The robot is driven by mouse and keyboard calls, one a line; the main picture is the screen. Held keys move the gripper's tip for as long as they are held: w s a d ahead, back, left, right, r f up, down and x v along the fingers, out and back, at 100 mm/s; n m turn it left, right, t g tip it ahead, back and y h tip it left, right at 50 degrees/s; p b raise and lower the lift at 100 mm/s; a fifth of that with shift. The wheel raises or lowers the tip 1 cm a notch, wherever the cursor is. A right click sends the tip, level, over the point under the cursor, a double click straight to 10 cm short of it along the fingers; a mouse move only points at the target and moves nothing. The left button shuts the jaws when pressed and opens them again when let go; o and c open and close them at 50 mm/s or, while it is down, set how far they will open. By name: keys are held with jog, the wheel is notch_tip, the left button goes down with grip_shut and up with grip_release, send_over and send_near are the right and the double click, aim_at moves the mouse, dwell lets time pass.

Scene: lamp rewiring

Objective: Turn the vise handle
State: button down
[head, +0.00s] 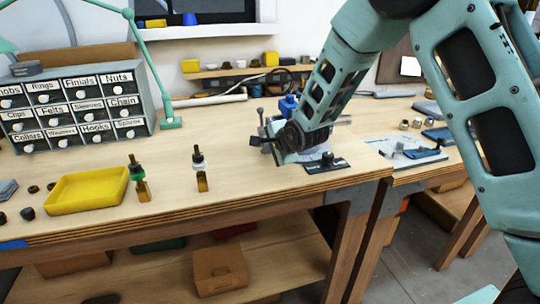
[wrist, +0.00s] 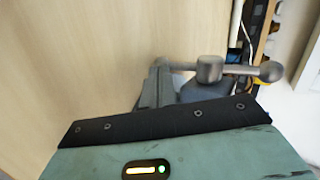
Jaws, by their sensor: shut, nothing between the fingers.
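The vise handle (wrist: 240,69) is a grey metal bar with a round hub and a ball end. It lies across the top of the wrist view, just beyond my gripper's housing. The grey vise body (wrist: 165,88) shows behind it, partly hidden by that housing. In the head view, a small upright rod with a ball top (head: 260,114), apparently the handle, stands just behind my gripper (head: 264,143). My gripper is low over the bench near its front right corner, shut and empty. I cannot tell whether it touches the handle. My wrist hides much of the vise.
A labelled drawer cabinet (head: 80,105) and a green lamp (head: 170,122) are at the back left.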

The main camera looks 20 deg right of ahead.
jog(key=f+t+b, duration=0.1)
jog(key=b, duration=0.2)
jog(key=shift+w+f+b, duration=0.2)
jog(key=shift+b, duration=0.15)
jog(key=shift+w+t+b, duration=0.15)
jog(key=shift+t+b, duration=0.35)
jog(key=shift+b, duration=0.45)
jog(key=shift+r, duration=0.15)
jog(key=shift+r, duration=0.1)
